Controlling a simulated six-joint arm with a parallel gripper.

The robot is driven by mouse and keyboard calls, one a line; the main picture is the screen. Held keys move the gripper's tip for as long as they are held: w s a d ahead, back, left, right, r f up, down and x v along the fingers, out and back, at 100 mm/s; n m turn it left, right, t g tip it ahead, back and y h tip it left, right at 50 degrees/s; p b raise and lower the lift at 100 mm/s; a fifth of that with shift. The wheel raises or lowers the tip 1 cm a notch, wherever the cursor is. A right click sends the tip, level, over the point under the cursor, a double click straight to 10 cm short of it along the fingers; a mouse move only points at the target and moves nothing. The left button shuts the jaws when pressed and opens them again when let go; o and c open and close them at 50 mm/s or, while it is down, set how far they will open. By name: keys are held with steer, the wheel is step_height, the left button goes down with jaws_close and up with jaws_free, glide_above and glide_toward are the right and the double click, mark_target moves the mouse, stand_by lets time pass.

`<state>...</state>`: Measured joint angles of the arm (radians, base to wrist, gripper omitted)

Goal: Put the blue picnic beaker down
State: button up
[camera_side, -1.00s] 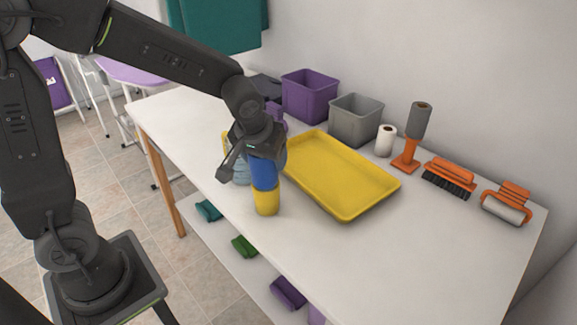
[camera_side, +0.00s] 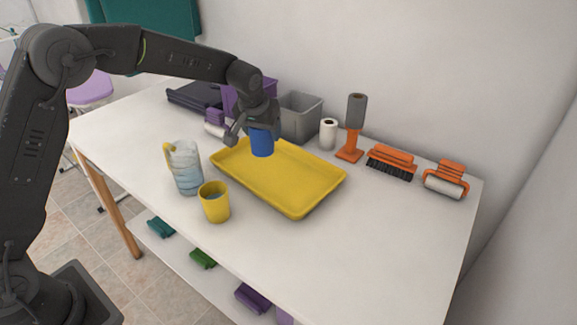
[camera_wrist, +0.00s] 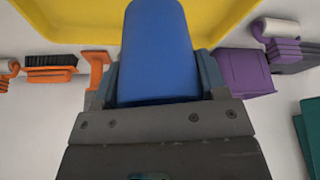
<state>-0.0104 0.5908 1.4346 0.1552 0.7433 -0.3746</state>
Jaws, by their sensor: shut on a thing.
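The blue picnic beaker (camera_side: 261,143) is held in my gripper (camera_side: 257,124), which is shut on it. In the side view it hangs at or over the far left part of the yellow tray (camera_side: 311,205); whether it touches the tray I cannot tell. In the wrist view the beaker (camera_wrist: 158,50) sits between the two fingers of my gripper (camera_wrist: 159,77), with the yellow tray (camera_wrist: 75,22) beyond it. A yellow beaker (camera_side: 215,205) stands upright on the counter in front of the tray, with something bluish inside.
A clear jug (camera_side: 184,168) with a yellow handle stands left of the yellow beaker. Behind the tray are a purple bin (camera_side: 229,100), a grey bin (camera_side: 302,118), a white roll (camera_side: 328,134), an orange-based holder (camera_side: 350,146), a brush (camera_side: 391,161) and a roller (camera_side: 445,183). The right front counter is clear.

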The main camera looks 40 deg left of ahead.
steer(key=shift+w+d+f, duration=0.5)
steer(key=shift+d+f, duration=0.75)
steer(key=shift+f, duration=0.25)
steer(key=shift+w+d+f, duration=0.45)
steer(key=shift+d+f, duration=0.85)
steer(key=shift+f, duration=0.15)
steer(key=shift+w+d+f, duration=0.5)
steer(key=shift+d+f, duration=0.75)
steer(key=shift+f, duration=0.25)
steer(key=shift+f, duration=0.1)
steer(key=o, duration=0.9)
steer(key=shift+o, duration=0.2)
steer(key=shift+r, duration=0.4)
steer(key=v, duration=1.1)
steer(key=shift+s+r, duration=0.2)
steer(key=shift+s, duration=0.1)
